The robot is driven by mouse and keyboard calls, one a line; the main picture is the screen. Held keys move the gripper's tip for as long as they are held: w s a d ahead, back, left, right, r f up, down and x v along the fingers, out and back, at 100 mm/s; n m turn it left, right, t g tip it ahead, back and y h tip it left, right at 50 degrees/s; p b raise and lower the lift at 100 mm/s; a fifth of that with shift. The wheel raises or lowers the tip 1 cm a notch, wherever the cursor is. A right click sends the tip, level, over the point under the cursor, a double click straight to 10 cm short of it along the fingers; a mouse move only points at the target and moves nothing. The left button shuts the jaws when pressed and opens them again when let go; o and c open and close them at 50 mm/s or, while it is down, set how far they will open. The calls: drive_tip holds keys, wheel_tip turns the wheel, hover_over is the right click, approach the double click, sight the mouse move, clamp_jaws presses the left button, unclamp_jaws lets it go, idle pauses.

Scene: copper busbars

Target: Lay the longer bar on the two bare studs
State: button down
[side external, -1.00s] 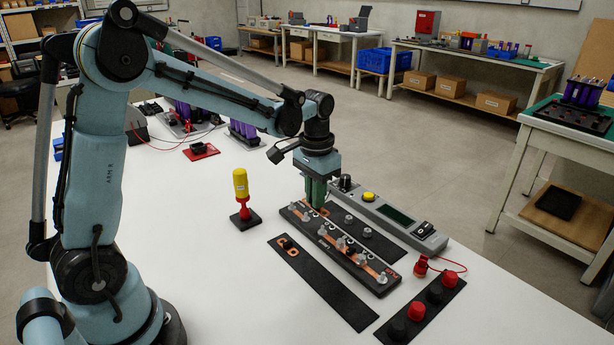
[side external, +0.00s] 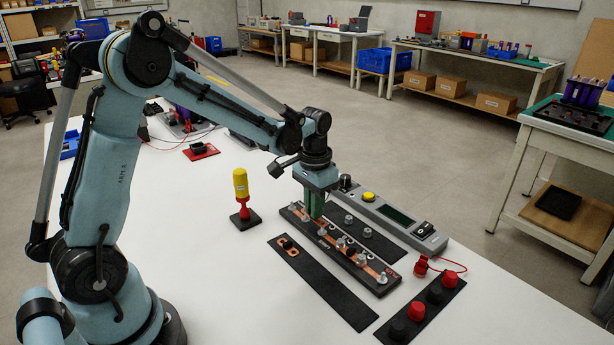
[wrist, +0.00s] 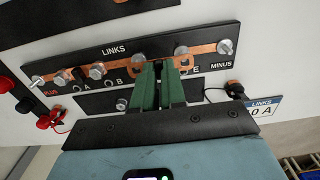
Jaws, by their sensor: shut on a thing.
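My gripper (side external: 314,212) points down over the black LINKS board (side external: 368,284). Its green fingers (wrist: 160,88) are shut on a copper bar (wrist: 186,63), mostly hidden by the fingers. The bar is at the board's row of studs, near the E mark; I cannot tell whether it rests fully on them. Silver studs show either side of the fingers, one to the right (wrist: 181,53) and one to the left (wrist: 138,57).
A black strip with silver studs (side external: 368,232) and a grey meter (side external: 402,222) stand behind the board. A yellow-handled tool (side external: 241,186) stands upright to the left. Red and black caps (side external: 418,309) sit on a strip at right. The white table at front left is clear.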

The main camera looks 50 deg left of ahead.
drive_tip(key=shift+f, duration=0.15)
drive_tip(key=shift+f, duration=0.75)
drive_tip(key=shift+f, duration=0.2)
drive_tip(key=c, duration=1.1)
unclamp_jaws()
drive_tip(key=shift+r, duration=3)
